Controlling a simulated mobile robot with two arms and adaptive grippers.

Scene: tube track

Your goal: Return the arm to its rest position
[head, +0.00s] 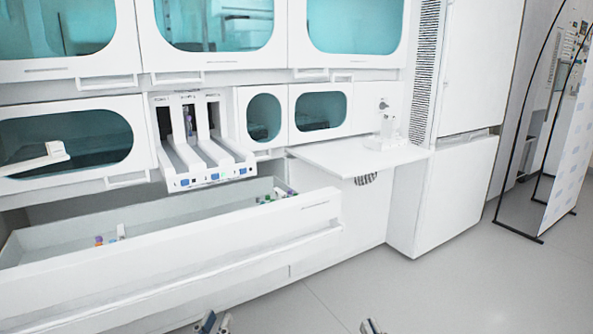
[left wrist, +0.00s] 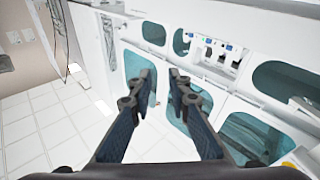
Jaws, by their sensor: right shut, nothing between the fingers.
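My left gripper (head: 212,323) shows only as a small dark piece at the bottom edge of the head view. In the left wrist view its two dark fingers (left wrist: 163,75) stand apart with a clear gap and nothing between them. My right gripper (head: 371,326) shows as a small tip at the bottom edge of the head view, right of the left one. It is shut and empty. Both are in front of the white machine, low and apart from it. Most of both arms is out of view.
A long white drawer (head: 180,247) stands pulled out with several small coloured tubes inside. Above it the tube track (head: 212,178) juts out. A white shelf (head: 335,157) sticks out to its right. Grey floor (head: 440,290) is clear at the lower right. A black-framed stand (head: 545,150) stands far right.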

